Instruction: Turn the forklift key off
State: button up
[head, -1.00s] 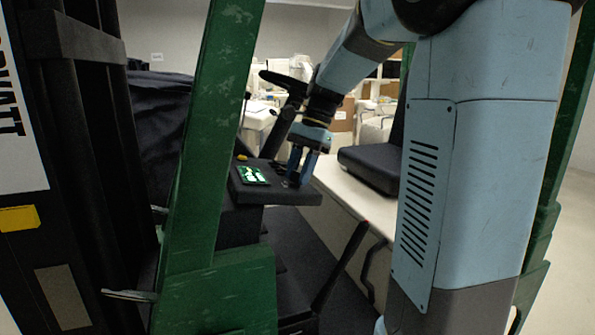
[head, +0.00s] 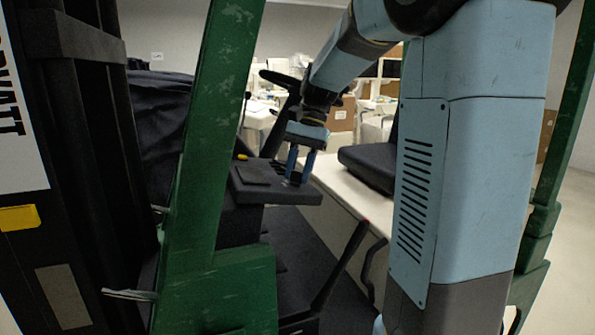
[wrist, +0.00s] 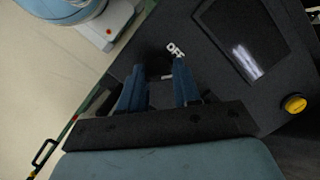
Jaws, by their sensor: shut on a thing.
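The dark forklift console (head: 270,194) is left of centre in the head view. My gripper (head: 295,180) points down at its right end, fingers at the console top. In the wrist view my gripper (wrist: 160,82) has its two blue fingers around the small key (wrist: 167,77), shut on it; the key is mostly hidden. A white "OFF" label (wrist: 175,49) is just beyond the fingertips. The console's screen (wrist: 243,38) is dark, and it also looks dark in the head view (head: 253,176).
A yellow button (wrist: 295,104) is on the console, right in the wrist view. A green forklift post (head: 205,150) stands left of the console. The black seat (head: 370,168) is to its right, and the steering wheel (head: 280,77) is behind.

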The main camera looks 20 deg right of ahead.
jog(key=n, duration=0.3)
jog(key=shift+w+n+h, duration=0.1)
jog(key=shift+n+h, duration=0.3)
jog(key=shift+a+r+n+h, duration=0.1)
jog(key=shift+n+h, duration=0.3)
jog(key=shift+n, duration=1.5)
jog(key=o, duration=1.1)
jog(key=shift+c, duration=0.2)
jog(key=v, duration=1.3)
jog(key=shift+w+r, duration=0.25)
jog(key=shift+w, duration=0.1)
